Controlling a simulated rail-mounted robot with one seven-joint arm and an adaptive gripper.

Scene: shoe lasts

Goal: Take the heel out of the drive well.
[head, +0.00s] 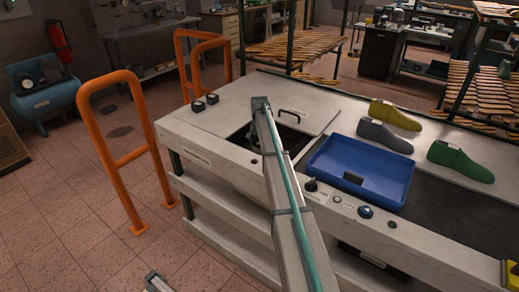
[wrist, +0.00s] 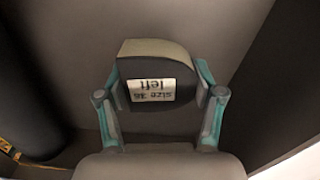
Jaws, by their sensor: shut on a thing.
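The heel (wrist: 152,55) is a dark grey block with a paler, beige-grey top face. A white label on it reads upside down, seemingly "size 36 left". My gripper (wrist: 161,92) is shut on the heel, with one teal-edged finger on each side. In the wrist view the heel is between dark walls or surfaces, and its far side is hidden. In the head view the drive well (head: 291,141) is a dark square opening in the bench top. My arm reaches over it and hides part of it; I cannot make out the heel or the gripper there.
A hinged-looking cover plate with a handle (head: 290,114) lies behind the opening. A blue tray (head: 345,180) stands just right of it. Yellow, grey and green shoe lasts (head: 460,161) lie on the bench farther right. Orange guard rails (head: 117,150) stand at the left.

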